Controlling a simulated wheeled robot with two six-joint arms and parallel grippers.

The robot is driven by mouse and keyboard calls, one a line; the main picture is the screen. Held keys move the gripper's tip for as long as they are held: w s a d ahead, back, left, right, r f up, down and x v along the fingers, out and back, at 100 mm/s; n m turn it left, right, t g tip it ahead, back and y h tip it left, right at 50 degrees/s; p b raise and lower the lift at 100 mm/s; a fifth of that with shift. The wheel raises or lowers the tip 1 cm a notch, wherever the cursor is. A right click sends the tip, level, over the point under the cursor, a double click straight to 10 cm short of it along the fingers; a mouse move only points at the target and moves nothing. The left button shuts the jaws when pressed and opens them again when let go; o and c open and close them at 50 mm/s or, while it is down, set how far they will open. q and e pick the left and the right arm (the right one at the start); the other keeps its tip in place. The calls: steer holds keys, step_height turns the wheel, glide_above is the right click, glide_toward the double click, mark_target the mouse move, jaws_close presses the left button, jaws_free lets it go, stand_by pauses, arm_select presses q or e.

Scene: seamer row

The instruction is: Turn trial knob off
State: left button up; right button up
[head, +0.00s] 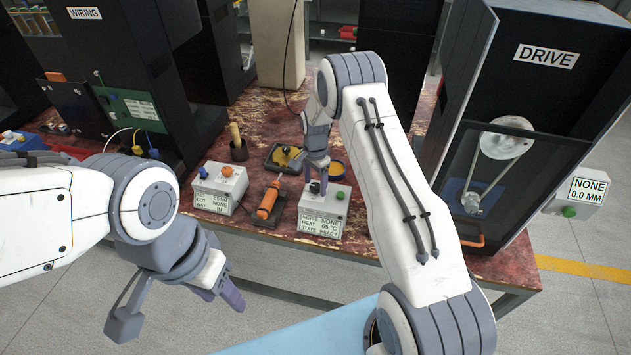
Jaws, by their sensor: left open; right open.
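A grey-white control box (324,209) stands near the front edge of the worn red table. Its label reads noise none, heat 65 °C, state ready. A small dark knob (315,187) sits on its top, with a green button to the right. I take this for the trial knob; no name on it is readable. My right gripper (317,178) points down right at the knob, its jaws open. The fingers partly hide the knob, so contact and the knob's setting cannot be told. My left gripper (178,310) is open and empty, in front of the table.
A second control box (218,190) with an orange knob stands left, beside an orange-handled tool (268,200). The tall DRIVE cabinet (545,100) stands right, the WIRING cabinet (115,60) left.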

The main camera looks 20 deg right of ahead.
jaws_close()
steer(key=shift+n, duration=0.3)
steer(key=n+b, duration=0.2)
steer(key=n, duration=0.1)
steer(key=shift+n, duration=0.3)
steer(key=n+b, duration=0.1)
steer(key=n, duration=0.3)
steer(key=n+b, duration=0.1)
steer(key=n, duration=0.8)
steer(key=shift+n, duration=0.3)
